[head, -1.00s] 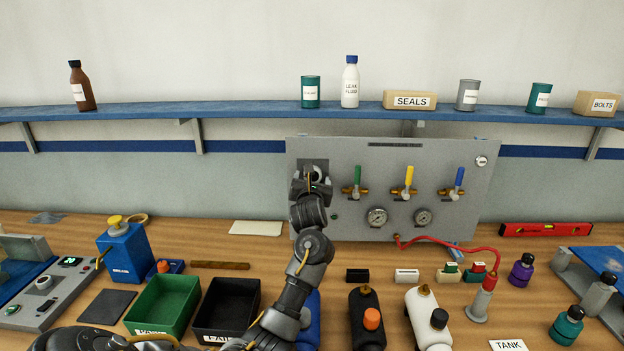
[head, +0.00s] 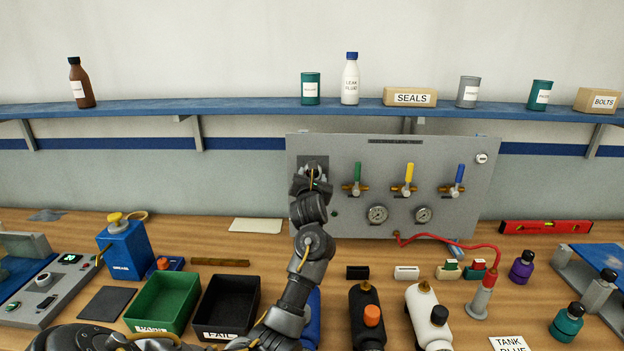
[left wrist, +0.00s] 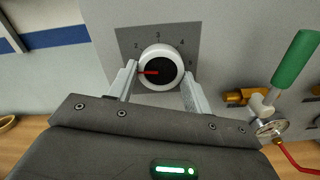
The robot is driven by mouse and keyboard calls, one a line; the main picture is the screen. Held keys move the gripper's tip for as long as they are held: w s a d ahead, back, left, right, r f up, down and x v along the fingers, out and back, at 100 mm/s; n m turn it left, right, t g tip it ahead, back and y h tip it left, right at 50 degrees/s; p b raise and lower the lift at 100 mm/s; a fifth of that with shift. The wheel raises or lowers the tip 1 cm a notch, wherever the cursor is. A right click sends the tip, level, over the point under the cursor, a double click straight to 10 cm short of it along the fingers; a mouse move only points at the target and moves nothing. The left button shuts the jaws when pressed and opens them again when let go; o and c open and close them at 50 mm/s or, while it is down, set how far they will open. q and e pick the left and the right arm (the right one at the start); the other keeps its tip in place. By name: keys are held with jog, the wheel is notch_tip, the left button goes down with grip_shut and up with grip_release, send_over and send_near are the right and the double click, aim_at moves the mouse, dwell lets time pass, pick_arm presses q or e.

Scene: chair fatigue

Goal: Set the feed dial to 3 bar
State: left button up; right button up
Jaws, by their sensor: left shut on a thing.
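The feed dial (left wrist: 160,68) is a round knob with a white rim, a black face and a red pointer, set on a dark grey scale plate (left wrist: 185,35). In the left wrist view the pointer points left, below the 2 mark; 3 is at the top, with 4 and 5 to the right. My left gripper (left wrist: 160,82) is shut on the dial, one finger on each side of its rim. In the head view the left gripper (head: 313,178) covers most of the dial on the panel's upper left. The right gripper is not in view.
The grey panel (head: 460,212) also carries a green valve handle (head: 357,173), a yellow one (head: 409,173), a blue one (head: 459,175) and two gauges. The green handle is close right of my gripper. Bins and bottles stand on the bench below.

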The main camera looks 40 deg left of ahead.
pick_arm(q)
jog(key=shift+a+r+m+p, duration=0.15)
jog(key=shift+m+p, duration=0.4)
jog(key=shift+m, duration=3.55)
jog(key=shift+r+m+p, duration=0.1)
jog(key=shift+m+p, duration=0.45)
jog(key=shift+m, duration=3.55)
jog(key=o, duration=1)
jog(key=shift+s, duration=0.1)
jog(key=b+v, duration=0.2)
jog(key=v, duration=0.8)
jog(key=shift+s+d, duration=0.25)
